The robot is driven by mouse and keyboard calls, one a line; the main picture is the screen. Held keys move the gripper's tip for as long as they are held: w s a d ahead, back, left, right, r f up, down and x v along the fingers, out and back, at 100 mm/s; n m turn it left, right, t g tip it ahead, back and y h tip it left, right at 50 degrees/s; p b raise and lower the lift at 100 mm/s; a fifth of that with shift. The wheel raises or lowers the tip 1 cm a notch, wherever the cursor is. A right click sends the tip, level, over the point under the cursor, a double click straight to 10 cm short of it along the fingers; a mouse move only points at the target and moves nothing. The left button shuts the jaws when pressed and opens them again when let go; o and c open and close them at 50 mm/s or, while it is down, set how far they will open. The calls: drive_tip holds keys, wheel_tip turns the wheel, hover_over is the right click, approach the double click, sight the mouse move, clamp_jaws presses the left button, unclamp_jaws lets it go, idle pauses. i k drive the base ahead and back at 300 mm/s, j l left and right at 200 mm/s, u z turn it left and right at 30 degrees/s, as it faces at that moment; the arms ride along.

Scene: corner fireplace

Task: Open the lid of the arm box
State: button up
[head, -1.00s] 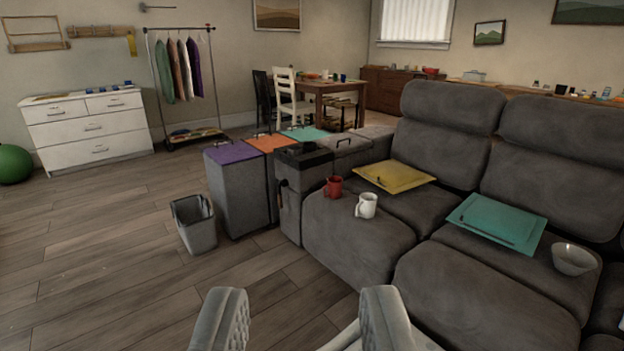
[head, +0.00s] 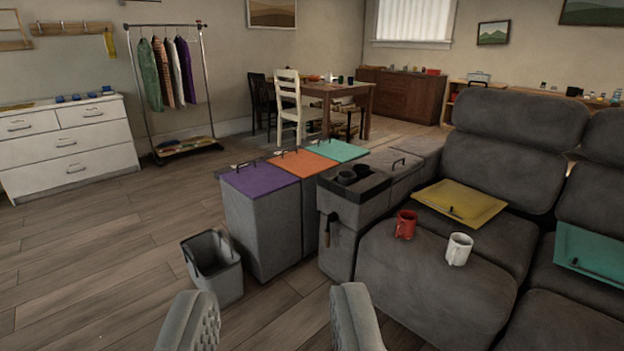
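The grey sofa arm (head: 352,208) stands at the left end of the sofa, with a black cup-holder tray (head: 355,191) on its front top. Behind the tray is a flat grey lid (head: 388,172) with a small black handle (head: 398,163). The lid looks shut and lies level with the arm top. My gripper (head: 272,318) is open and empty at the bottom of the view, in front of the arm and well short of it.
Three bins with purple (head: 260,179), orange (head: 303,164) and teal (head: 336,151) lids stand left of the arm. A grey open bin (head: 213,268) stands nearer. The left floor is clear.

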sight(389, 160)
drive_tip(key=i+j, duration=0.15)
drive_tip(key=i, duration=0.25)
drive_tip(key=i+j, duration=0.2)
drive_tip(key=i, duration=0.2)
drive_tip(key=i+j, duration=0.15)
drive_tip(key=i, duration=0.25)
drive_tip(key=i+j, duration=0.15)
drive_tip(key=i, duration=0.25)
drive_tip(key=i+l+z, duration=0.1)
drive_tip(key=i+l, duration=1.3)
